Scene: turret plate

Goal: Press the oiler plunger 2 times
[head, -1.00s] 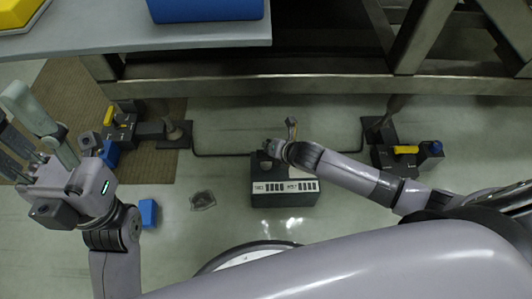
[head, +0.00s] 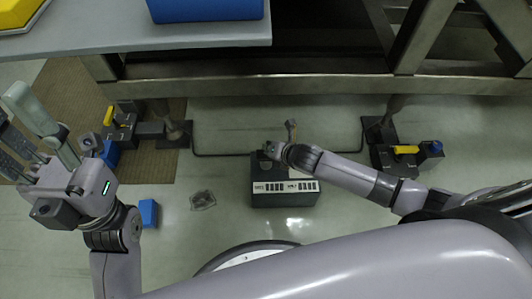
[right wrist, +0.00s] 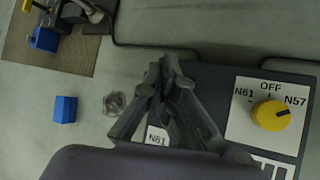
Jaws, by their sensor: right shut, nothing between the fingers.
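The oiler appears to be the dark grey box (head: 285,197) on the floor, with white labels on its front. In the right wrist view the box shows a white plate (right wrist: 240,110) marked N61, OFF and N57, with a yellow knob (right wrist: 270,115). My right gripper (head: 270,153) is over the back left part of the box, fingers together and empty; it also shows in the right wrist view (right wrist: 165,65). My left gripper (head: 22,135) is open and empty, away at the left.
A blue block (head: 148,213) and a small clear item (head: 202,200) lie on the floor left of the box. Dark foot assemblies with yellow parts (head: 405,150) stand on both sides. A thin dark rod (head: 220,154) runs behind the box. A metal beam (head: 300,85) crosses above.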

